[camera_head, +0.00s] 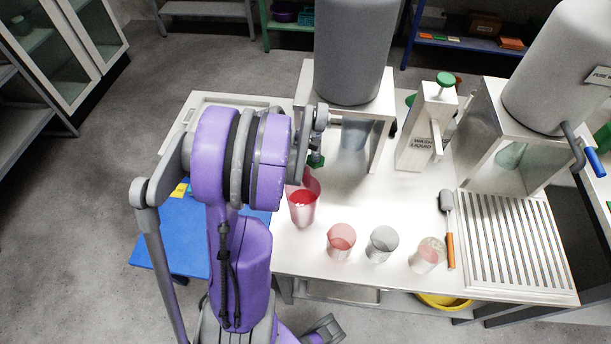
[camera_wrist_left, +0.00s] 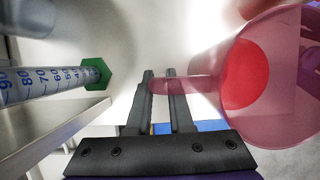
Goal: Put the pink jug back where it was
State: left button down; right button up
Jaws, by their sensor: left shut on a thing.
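The pink jug (camera_head: 302,207) is see-through, with a brighter red area inside. It is near the left front of the white table, just right of my purple arm. It fills the right side of the left wrist view (camera_wrist_left: 285,105). My left gripper (camera_wrist_left: 159,78) is shut on its handle, which passes between the two black fingers. In the head view my wrist hides most of that gripper. The jug looks about upright; I cannot tell whether its base touches the table.
Three clear cups, one pinkish (camera_head: 341,241), one grey (camera_head: 383,243) and one pale (camera_head: 427,255), stand right of the jug. A brush (camera_head: 448,228) and slotted rack (camera_head: 512,235) lie farther right. A graduated cylinder (camera_wrist_left: 45,82) with a green base is left of my fingers.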

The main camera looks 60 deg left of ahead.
pick_arm(q)
jog(key=shift+f, duration=0.15)
jog(key=c, duration=0.8)
grip_release()
jog(key=shift+r, duration=0.45)
jog(key=p+v, duration=0.1)
jog(key=v, duration=1)
jog(key=shift+s+r+p, duration=0.2)
jog(key=shift+p, duration=0.1)
